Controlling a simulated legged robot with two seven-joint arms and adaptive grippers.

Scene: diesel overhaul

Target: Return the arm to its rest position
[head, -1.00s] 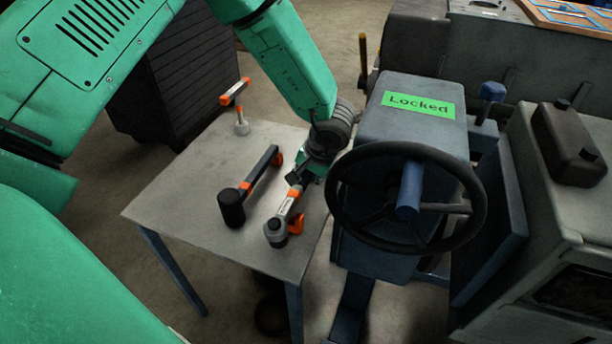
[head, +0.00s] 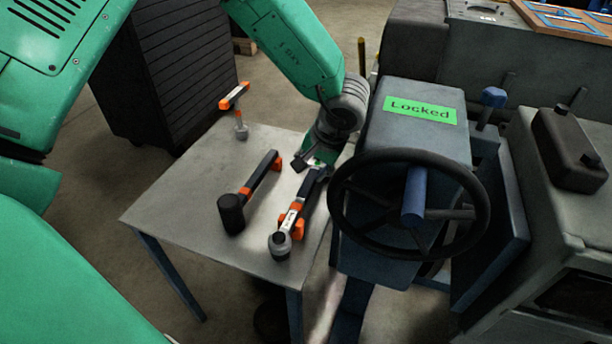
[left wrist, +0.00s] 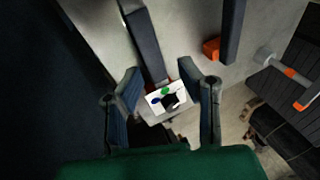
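My left arm (head: 285,45), green, reaches in from the left. Its gripper (head: 312,163) is at the far right edge of the grey table, by the handle end of a grey-headed orange and black tool (head: 290,218) lying there. In the left wrist view the gripper (left wrist: 160,88) has its two fingers spread apart. The tool's dark handle (left wrist: 146,40) runs towards the gap between them; nothing looks clamped, and whether it touches a finger I cannot tell. My right gripper is not in view.
The table (head: 175,190) also holds a black-headed mallet (head: 231,212) and an orange-handled tool (head: 236,98) at the back. A steering wheel (head: 345,215) and a box with a green "Locked" sign (head: 420,108) stand close right of the gripper. A dark cabinet (head: 185,75) stands behind.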

